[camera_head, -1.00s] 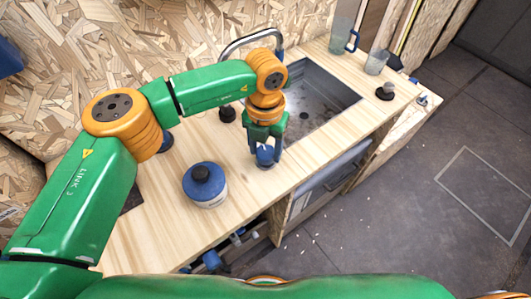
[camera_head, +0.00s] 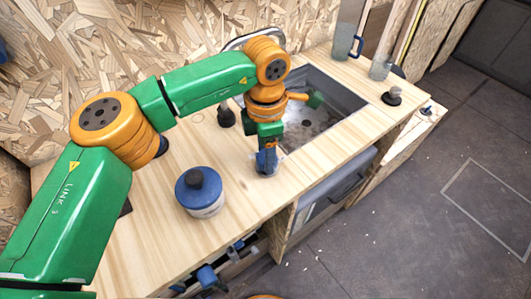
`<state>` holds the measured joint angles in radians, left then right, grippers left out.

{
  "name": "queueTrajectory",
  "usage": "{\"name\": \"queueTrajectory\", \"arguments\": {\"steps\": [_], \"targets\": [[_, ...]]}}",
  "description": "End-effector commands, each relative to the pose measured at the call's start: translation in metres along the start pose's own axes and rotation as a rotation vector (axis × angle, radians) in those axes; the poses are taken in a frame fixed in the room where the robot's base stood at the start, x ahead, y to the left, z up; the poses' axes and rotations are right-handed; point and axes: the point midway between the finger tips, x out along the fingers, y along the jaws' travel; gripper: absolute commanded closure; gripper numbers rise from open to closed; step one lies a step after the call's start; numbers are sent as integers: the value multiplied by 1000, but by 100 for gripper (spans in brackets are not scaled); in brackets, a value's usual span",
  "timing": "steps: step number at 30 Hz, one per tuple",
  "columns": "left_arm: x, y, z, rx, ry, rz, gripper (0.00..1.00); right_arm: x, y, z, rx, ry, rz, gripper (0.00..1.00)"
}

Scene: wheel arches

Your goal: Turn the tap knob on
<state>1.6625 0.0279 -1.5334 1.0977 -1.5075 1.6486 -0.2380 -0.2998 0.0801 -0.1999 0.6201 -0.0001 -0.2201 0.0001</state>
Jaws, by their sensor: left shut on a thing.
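The blue tap knob (camera_head: 262,164) stands on the wooden counter in front of the sink. My left gripper (camera_head: 267,165) points down over it and is shut on it; the fingers hide much of the knob. The grey metal tap (camera_head: 233,42) arches behind my left wrist, which hides part of it. The sink (camera_head: 345,97) is a dark grey basin just right of the gripper. My right gripper is not in view.
A blue and white round container (camera_head: 203,203) stands on the counter (camera_head: 160,245) left of the gripper. A clear jug (camera_head: 343,42), a glass (camera_head: 380,67) and a dark stopper-like thing (camera_head: 391,96) stand beyond the sink. The dark floor (camera_head: 400,220) is clear at right.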

Motion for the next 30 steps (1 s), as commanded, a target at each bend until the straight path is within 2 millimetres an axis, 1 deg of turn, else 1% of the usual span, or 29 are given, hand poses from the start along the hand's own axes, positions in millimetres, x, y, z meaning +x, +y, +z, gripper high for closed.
{"name": "queueTrajectory", "arguments": {"steps": [6,12,19,30], "targets": [[-1,1,1,151,-3,3,97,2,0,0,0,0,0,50],[-1,1,1,248,-4,3,97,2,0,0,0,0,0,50],[-1,1,1,306,-4,2,97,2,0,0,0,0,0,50],[-1,1,1,321,-4,2,97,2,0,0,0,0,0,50]]}}
